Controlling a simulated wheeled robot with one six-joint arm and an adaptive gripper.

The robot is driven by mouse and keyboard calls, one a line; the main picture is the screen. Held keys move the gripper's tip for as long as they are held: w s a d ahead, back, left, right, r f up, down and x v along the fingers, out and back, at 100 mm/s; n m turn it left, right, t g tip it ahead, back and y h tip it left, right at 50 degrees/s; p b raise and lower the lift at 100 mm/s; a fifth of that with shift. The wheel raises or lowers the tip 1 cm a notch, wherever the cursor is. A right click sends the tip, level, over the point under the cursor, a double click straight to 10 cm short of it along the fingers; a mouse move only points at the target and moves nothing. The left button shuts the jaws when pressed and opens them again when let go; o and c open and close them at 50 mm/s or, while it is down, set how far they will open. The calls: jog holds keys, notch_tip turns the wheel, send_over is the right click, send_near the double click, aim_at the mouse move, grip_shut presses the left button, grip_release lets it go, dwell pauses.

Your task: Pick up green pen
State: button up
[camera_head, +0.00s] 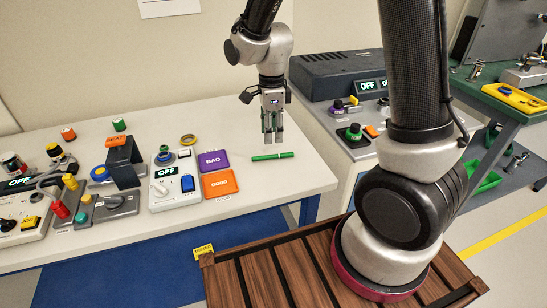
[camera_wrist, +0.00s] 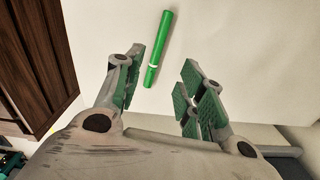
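The green pen (camera_head: 272,156) lies flat on the white table, right of the purple "BAD" tray and the orange "GOOD" tray. In the wrist view the green pen (camera_wrist: 158,48) lies tilted, its lower end between and beyond the fingers. A light ring shows near that end. My gripper (camera_head: 272,136) points down just above the pen in the head view. In the wrist view my gripper (camera_wrist: 162,80) has its green-padded fingers spread wide, with nothing between them. The pen is not held.
The purple "BAD" tray (camera_head: 213,161) and orange "GOOD" tray (camera_head: 219,184) lie left of the pen. A control box with an "OFF" display (camera_head: 174,187) stands farther left. Bare white tabletop (camera_head: 300,175) surrounds the pen. Another instrument (camera_head: 355,110) stands to the right.

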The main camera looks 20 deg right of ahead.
aim_at(272, 155)
jog(key=f, duration=0.7)
jog(key=shift+s+a+f, duration=0.1)
jog(key=shift+s+f, duration=0.1)
jog(key=shift+s, duration=0.05)
jog(key=c, duration=0.8)
